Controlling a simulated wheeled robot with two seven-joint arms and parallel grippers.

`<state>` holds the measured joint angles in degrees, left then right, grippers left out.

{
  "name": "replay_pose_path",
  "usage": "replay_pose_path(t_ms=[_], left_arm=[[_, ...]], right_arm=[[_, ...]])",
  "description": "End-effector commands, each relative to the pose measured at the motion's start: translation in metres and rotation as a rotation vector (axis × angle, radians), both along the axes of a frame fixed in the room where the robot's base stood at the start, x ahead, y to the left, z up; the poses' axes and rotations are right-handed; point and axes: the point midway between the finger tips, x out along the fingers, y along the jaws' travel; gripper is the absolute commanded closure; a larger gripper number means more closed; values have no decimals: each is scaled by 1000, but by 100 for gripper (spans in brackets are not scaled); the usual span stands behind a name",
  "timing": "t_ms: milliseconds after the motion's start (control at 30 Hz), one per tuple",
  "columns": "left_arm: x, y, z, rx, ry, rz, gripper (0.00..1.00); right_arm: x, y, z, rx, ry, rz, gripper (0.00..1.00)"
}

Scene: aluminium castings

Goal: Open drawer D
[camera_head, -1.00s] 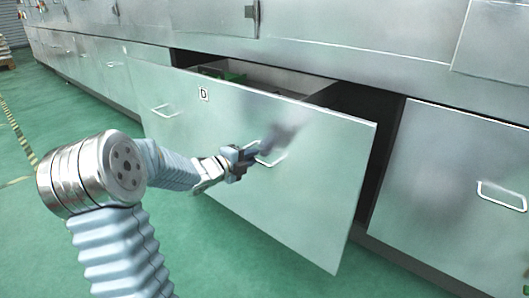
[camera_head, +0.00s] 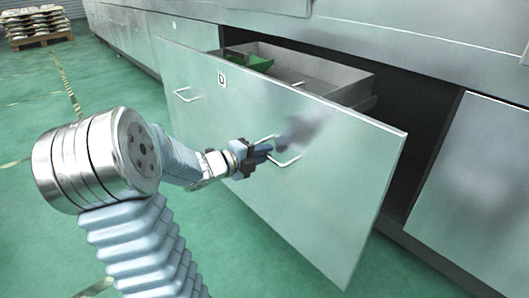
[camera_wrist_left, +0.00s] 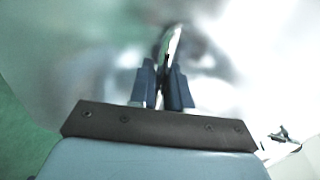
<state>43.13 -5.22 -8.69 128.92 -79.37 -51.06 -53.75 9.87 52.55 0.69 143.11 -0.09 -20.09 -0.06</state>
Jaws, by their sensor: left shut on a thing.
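Drawer D (camera_head: 330,160) is a large steel drawer with a small letter label (camera_head: 222,79) at its upper left. It stands pulled out from the cabinet, and its inside shows from above. Its front has two handles, a left one (camera_head: 187,95) and a right one (camera_head: 285,158). My left gripper (camera_head: 265,150) is at the right handle, shut on it. In the left wrist view the two dark fingers (camera_wrist_left: 164,88) close around the handle bar (camera_wrist_left: 172,45), seen end-on. My right gripper is not in view.
A green object (camera_head: 248,60) lies inside the drawer near its left side. The cabinet row (camera_head: 400,40) runs along the back, with another steel front (camera_head: 475,190) at right. The green floor (camera_head: 110,85) is open at left. A loaded pallet (camera_head: 38,28) stands far left.

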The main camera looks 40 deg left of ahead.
Motion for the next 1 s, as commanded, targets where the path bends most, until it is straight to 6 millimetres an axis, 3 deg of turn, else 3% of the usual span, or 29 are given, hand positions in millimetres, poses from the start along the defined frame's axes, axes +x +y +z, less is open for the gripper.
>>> replay_pose_path(t_ms=[100,133,200,567,667,1000], left_arm=[[0,0,-1,-1,3,0,100],[0,0,-1,-1,3,0,78],[0,0,-1,-1,2,0,67],[-4,1,1,0,1,2,66],[-18,3,6,3,0,4,66],[-97,9,22,1,0,5,66]], right_arm=[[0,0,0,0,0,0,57],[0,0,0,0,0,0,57],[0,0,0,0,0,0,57],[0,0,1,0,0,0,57],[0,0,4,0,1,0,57],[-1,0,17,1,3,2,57]])
